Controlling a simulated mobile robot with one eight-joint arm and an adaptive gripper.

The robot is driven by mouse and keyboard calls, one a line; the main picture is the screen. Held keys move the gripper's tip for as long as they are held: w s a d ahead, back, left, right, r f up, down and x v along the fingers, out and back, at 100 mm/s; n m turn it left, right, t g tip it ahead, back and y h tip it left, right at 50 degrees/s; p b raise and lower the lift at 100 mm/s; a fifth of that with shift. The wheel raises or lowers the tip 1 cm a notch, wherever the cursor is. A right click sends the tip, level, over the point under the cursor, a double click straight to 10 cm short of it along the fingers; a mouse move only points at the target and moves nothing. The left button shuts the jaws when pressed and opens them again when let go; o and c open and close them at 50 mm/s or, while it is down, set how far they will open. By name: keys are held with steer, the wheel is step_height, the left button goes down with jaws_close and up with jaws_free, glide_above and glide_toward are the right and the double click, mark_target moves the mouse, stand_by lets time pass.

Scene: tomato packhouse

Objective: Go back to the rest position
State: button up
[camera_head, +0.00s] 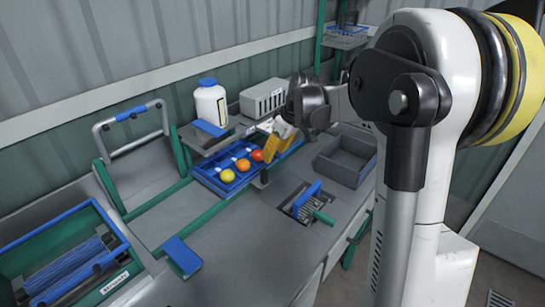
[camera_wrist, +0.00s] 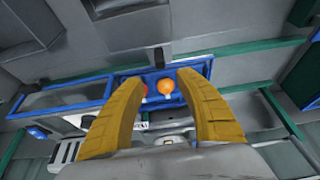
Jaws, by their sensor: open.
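My gripper (camera_head: 274,142) has yellow fingers and hangs over the right end of a blue tray (camera_head: 203,179). In the wrist view my gripper (camera_wrist: 160,82) has its fingers spread apart with nothing held. In the tray lie a yellow tomato (camera_head: 227,176), an orange tomato (camera_head: 243,165) and a red tomato (camera_head: 257,155) in a row. In the wrist view an orange tomato (camera_wrist: 166,86) shows beyond the fingertips, with a red one (camera_wrist: 146,91) partly hidden by the left finger.
A white bottle with a blue cap (camera_head: 210,102) and a grey slotted box (camera_head: 263,98) stand behind the tray. An open grey bin (camera_head: 346,162) is to the right. A blue-handled device (camera_head: 306,197) sits in front.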

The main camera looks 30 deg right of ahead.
stand_by(0.4)
steer(key=s+a+r+m+t+h, duration=0.1)
steer(key=s+a+r, duration=0.2)
steer(key=s+a, duration=0.3)
steer(key=s+a+r+m, duration=0.1)
steer(key=s+a+r, duration=0.35)
steer(key=s, duration=0.35)
steer(key=s+a+f+m+t, duration=0.1)
steer(key=s+a+f, duration=0.1)
steer(key=s, duration=0.4)
steer(key=s+a+f+m+t, duration=0.1)
steer(key=s+a, duration=0.2)
steer(key=s, duration=0.3)
steer(key=shift+f+m+h, duration=0.3)
steer(key=shift+f+h, duration=0.1)
